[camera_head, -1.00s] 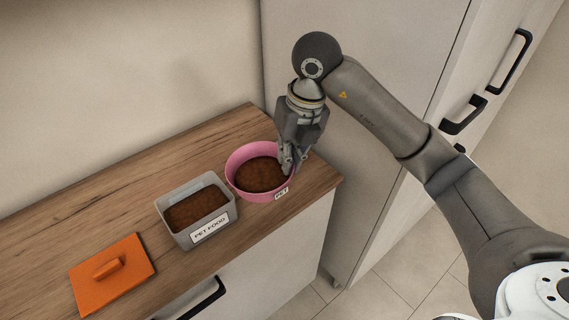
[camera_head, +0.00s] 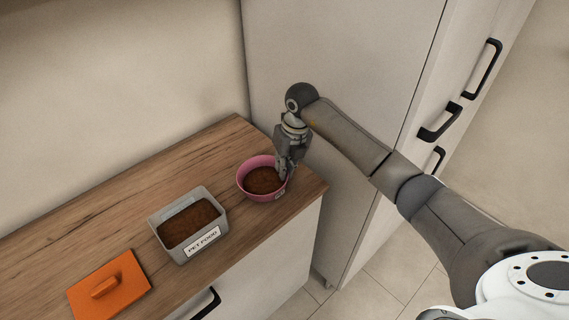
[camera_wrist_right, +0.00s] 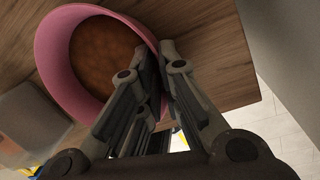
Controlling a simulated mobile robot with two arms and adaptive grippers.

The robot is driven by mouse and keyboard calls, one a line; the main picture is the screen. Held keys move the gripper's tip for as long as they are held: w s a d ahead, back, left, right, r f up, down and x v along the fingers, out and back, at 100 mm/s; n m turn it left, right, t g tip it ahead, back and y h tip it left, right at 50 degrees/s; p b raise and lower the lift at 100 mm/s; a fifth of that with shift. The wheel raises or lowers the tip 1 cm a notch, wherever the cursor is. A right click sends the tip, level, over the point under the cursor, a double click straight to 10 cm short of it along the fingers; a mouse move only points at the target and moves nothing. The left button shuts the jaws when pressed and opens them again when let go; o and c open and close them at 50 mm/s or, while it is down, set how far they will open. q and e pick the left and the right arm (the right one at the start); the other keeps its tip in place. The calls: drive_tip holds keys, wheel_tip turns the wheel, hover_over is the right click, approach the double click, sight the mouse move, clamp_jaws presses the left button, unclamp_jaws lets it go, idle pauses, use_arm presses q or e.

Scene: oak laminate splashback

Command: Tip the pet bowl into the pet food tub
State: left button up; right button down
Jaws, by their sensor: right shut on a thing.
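The pink pet bowl (camera_head: 252,193) holds brown food and is at the right end of the wooden counter, right of the tub. I cannot tell whether it touches the counter or is just above it. It looks about level. The grey pet food tub (camera_head: 180,256) stands open with brown food inside and a PET FOOD label in front. My right gripper (camera_head: 284,171) is shut on the bowl's right rim. The wrist view shows its fingers (camera_wrist_right: 164,55) at the rim of the bowl (camera_wrist_right: 52,65). My left gripper is not in view.
An orange lid (camera_head: 122,279) with a handle lies on the counter (camera_head: 95,235) left of the tub. A tall pale cabinet (camera_head: 340,65) with dark handles stands right of the counter. The counter behind the tub is clear.

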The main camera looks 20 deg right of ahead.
drive_tip(key=shift+s+f, duration=0.1)
drive_tip(key=c, duration=1.6)
unclamp_jaws()
drive_tip(key=shift+c, duration=0.2)
